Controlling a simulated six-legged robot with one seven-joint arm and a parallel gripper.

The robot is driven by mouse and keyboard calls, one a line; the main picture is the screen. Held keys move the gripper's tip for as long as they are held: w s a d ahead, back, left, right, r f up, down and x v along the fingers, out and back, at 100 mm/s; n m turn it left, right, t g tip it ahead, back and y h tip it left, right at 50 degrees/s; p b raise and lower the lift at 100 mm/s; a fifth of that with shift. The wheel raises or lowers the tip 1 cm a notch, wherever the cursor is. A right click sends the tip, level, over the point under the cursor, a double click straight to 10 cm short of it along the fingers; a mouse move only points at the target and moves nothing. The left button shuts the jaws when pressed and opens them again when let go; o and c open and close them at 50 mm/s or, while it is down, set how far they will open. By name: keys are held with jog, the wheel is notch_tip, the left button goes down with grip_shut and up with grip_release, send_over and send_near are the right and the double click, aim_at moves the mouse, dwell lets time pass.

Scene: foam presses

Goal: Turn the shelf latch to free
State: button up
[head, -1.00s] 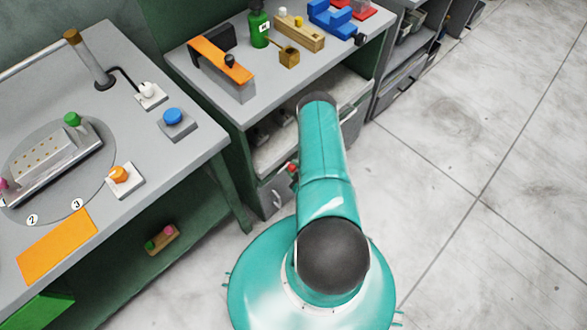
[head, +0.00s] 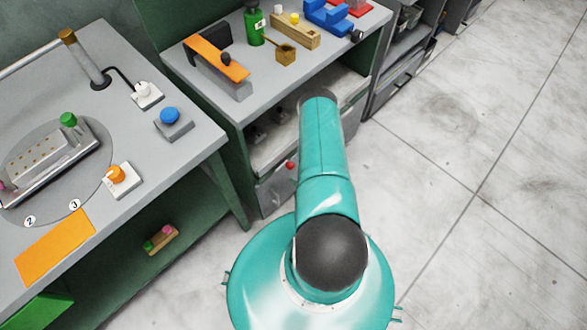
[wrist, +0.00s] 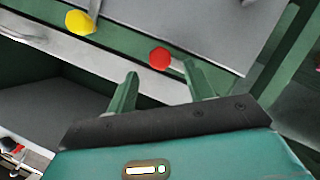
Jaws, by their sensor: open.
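The frames do not make plain which of these belongs to the shelf latch. My gripper (wrist: 161,70) is open and empty, its two fingers pointing toward the cabinet. The red knob appears between and just past the fingertips; I cannot tell how far off it is. In the head view a small red knob (head: 291,165) shows left of my arm, low at the cabinet front. My gripper is hidden there behind my arm.
A grey-topped bench (head: 205,148) with a blue button (head: 170,116) and an orange knob (head: 116,174) stands at the left. An orange-topped press (head: 218,60) and a green bottle (head: 254,27) stand on the worktop above the shelf. Tiled floor (head: 480,200) at the right is clear.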

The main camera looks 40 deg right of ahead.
jog(key=v, duration=0.7)
jog(key=shift+s, duration=0.1)
dwell(0.4)
